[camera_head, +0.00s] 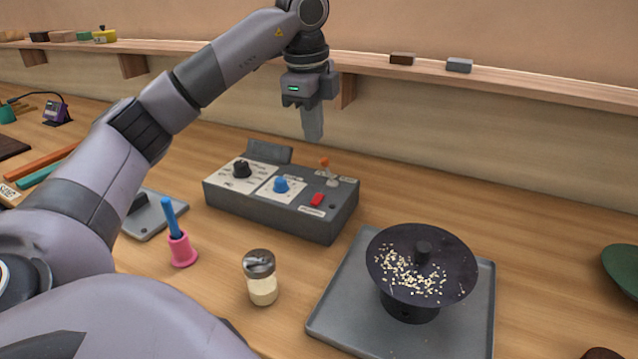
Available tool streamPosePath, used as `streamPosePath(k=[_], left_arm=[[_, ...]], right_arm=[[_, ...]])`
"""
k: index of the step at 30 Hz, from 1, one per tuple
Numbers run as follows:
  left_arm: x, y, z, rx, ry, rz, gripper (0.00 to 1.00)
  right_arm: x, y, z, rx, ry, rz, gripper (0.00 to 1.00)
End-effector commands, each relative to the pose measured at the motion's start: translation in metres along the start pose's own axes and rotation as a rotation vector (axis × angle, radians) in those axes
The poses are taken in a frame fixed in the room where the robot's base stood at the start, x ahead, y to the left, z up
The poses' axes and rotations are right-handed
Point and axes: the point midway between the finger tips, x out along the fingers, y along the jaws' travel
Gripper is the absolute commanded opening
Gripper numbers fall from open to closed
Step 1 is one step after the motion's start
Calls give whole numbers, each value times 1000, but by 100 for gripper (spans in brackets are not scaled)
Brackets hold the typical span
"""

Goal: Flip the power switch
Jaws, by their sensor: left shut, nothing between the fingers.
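A grey control box (281,196) stands on the wooden table in the middle of the head view. Its top has a black knob (242,169), a blue knob (281,185), a red button or rocker (316,200) and a small orange-tipped lever (325,164) near the back right. I cannot read the labels, so which one is the power switch is unclear. My left gripper (312,124) is shut and empty. It points down above the back right of the box, apart from it. My right gripper is not in view.
A black plate with white grains (422,264) stands on a grey tray (345,310) at front right. A shaker jar (261,277) and a pink holder with a blue stick (180,248) stand before the box. A wall shelf (540,91) runs behind.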

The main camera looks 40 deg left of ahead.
Motion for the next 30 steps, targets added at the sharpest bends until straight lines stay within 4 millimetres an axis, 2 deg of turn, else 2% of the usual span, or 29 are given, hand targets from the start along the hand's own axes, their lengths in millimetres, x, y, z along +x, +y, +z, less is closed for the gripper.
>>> streamPosePath(k=[12, 18, 24, 30], left_arm=[[82, 1, 1, -1, -4, 5, 0], [115, 1, 1, 0, -3, 4, 0], [131, 1, 1, 0, -1, 1, 0], [134, 1, 1, 1, -1, 1, 0]], right_arm=[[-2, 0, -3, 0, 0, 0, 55], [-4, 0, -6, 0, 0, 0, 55], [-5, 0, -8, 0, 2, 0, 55], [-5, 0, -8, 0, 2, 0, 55]])
